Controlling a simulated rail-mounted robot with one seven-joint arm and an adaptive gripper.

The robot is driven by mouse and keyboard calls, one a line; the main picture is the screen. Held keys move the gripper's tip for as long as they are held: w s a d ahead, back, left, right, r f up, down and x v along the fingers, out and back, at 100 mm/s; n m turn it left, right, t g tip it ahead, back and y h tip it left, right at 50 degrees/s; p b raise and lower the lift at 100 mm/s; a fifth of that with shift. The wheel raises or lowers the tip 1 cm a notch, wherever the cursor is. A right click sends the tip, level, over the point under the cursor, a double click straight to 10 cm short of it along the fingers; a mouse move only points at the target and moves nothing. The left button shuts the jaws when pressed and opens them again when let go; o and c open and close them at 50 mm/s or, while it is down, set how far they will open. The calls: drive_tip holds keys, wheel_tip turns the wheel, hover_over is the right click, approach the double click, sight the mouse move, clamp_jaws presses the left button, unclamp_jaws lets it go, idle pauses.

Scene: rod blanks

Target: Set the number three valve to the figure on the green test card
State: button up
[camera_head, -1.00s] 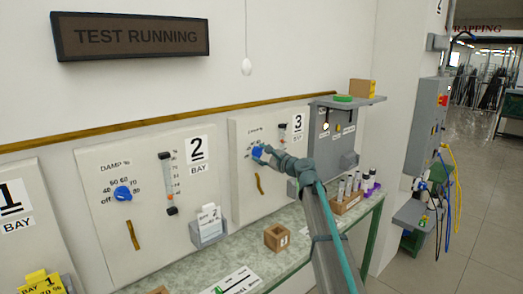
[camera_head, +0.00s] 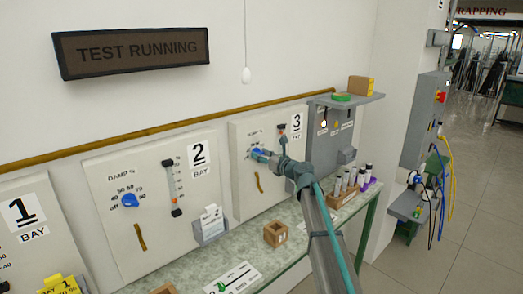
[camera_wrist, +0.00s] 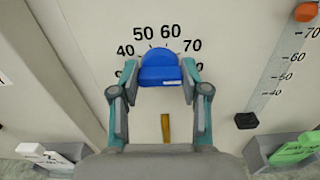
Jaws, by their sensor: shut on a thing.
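The number three valve is a blue knob (camera_wrist: 158,68) on the bay 3 panel (camera_head: 240,200). Its scale shows 40, 50, 60 and 70 around it in the wrist view. My gripper (camera_wrist: 158,88) is shut on the knob, one finger on each side. The gripper also shows at the panel in the head view (camera_head: 264,155). I cannot read the knob's pointer for certain. A green card (camera_wrist: 296,150) stands in a grey holder at the lower right of the wrist view, its figure unreadable. My arm covers that area in the head view.
A gauge (camera_wrist: 282,75) with a black lower marker stands right of the knob. The bay 2 panel (camera_head: 110,240) is to the left with its own blue knob (camera_head: 130,200).

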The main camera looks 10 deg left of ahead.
drive_tip(key=shift+m+p, duration=0.45)
drive_tip(key=shift+m, duration=0.15)
drive_tip(key=o, duration=1.1)
drive_tip(key=shift+o, duration=0.2)
drive_tip(key=shift+d, duration=0.1)
drive_tip(key=v, duration=1.2)
